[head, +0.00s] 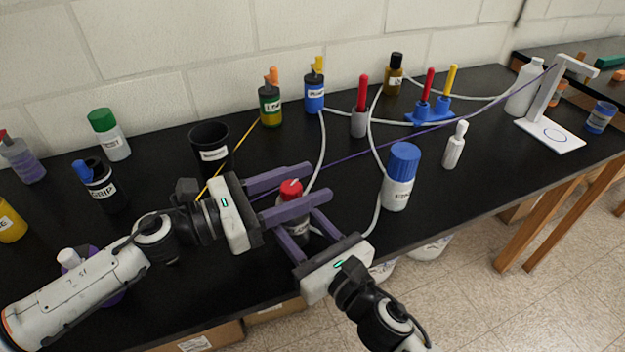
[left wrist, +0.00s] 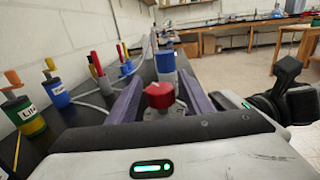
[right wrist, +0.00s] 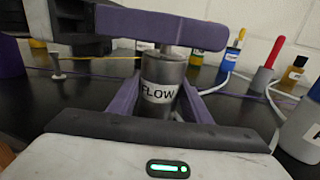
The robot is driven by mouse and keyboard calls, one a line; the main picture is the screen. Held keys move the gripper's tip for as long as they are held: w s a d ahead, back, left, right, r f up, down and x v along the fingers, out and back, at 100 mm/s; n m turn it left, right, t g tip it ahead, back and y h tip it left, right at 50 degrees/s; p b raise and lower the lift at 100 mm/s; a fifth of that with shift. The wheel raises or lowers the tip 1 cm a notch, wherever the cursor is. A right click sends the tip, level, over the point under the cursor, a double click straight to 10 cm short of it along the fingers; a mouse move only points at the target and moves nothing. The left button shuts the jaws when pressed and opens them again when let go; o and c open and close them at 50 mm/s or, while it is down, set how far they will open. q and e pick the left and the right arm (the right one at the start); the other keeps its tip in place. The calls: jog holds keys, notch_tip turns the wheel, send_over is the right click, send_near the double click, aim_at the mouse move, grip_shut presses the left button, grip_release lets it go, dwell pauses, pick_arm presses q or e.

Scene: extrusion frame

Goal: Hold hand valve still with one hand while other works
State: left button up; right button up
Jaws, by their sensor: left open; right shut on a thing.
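The hand valve has a red knob (head: 291,187) on top of a grey body with a white label reading FLOW. It stands upright near the front edge of the black bench. My right gripper (head: 295,217) is shut on the grey body (right wrist: 163,75), one finger on each side, low down. My left gripper (head: 318,181) is open, its purple fingers level with the red knob, one on either side. In the left wrist view the knob (left wrist: 160,95) sits between the fingers with gaps. In the right wrist view a left finger (right wrist: 160,28) hides the knob.
A blue-capped white bottle (head: 398,185) stands right of the valve. A black cup (head: 209,146) stands behind my left gripper. Green (head: 270,108) and blue (head: 314,95) containers are at the back. White hoses and thin yellow and purple lines cross the bench.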

pick_arm(q)
jog(key=v, duration=0.5)
jog(key=shift+s+a, duration=0.1)
jog(key=shift+a, duration=0.25)
